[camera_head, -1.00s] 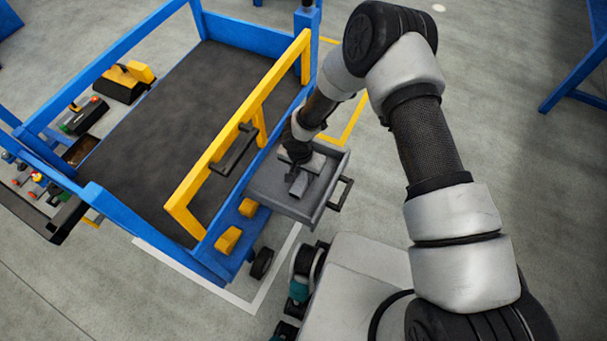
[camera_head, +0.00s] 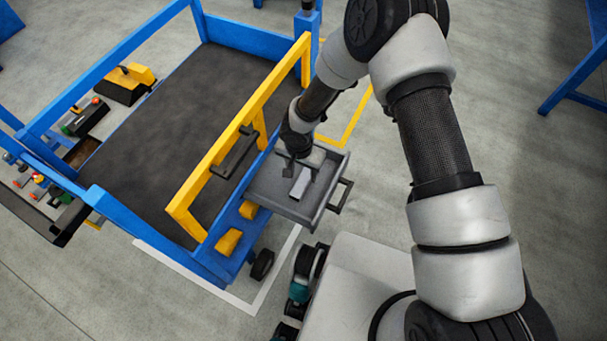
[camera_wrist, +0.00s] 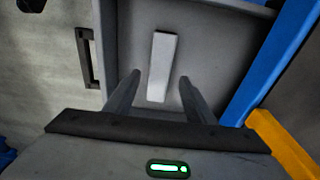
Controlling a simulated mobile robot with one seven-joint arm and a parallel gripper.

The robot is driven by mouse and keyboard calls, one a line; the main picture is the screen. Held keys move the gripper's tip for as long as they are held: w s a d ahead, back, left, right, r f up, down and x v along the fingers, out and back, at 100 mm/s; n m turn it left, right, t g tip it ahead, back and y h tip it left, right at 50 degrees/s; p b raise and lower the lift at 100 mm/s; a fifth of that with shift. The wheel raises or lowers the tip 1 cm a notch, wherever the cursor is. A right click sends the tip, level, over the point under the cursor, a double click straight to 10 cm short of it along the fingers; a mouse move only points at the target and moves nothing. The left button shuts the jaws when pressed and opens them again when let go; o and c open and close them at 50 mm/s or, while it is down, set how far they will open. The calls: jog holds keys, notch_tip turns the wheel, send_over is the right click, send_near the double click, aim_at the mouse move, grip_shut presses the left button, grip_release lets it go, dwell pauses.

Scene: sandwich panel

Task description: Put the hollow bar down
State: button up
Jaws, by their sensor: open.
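The hollow bar (camera_head: 300,184) is a light grey, straight piece lying on the floor of a grey tray (camera_head: 268,191). In the wrist view the bar (camera_wrist: 162,66) lies lengthwise on the tray floor, ahead of and between my two fingers. My gripper (camera_wrist: 155,84) is open, with its fingers apart on either side of the bar's near end. In the head view my gripper (camera_head: 301,168) is over the tray, and it partly hides the bar's far end.
A blue frame with a dark top (camera_head: 150,130) and a yellow rail (camera_head: 215,155) stands left of the tray. A black handle (camera_head: 342,196) sticks out at the tray's right side. Yellow blocks (camera_head: 229,241) sit on the blue edge. Grey floor is free beyond.

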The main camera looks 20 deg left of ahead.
notch_tip(320, 180, up, 7)
notch_tip(320, 180, up, 12)
jog(key=t, duration=0.1)
send_over(302, 183)
jog(key=w+d, duration=0.6)
jog(key=w+d+r+t+h, duration=0.1)
jog(key=d+r+h, duration=0.1)
jog(key=d+r, duration=1.2)
jog(key=s+d+r+t, duration=0.1)
jog(key=s+d+r, duration=0.2)
jog(key=d+r, duration=0.25)
jog(key=s+d+r, duration=0.4)
jog(key=r, duration=0.3)
jog(key=s+d+r+n+t+y, duration=0.1)
jog(key=s+d+r+y, duration=0.1)
jog(key=s, duration=0.8)
notch_tip(302, 183, up, 2)
jog(key=shift+s+d+r+p, duration=0.15)
jog(key=shift+s+d+p, duration=0.25)
jog(key=shift+d, duration=0.3)
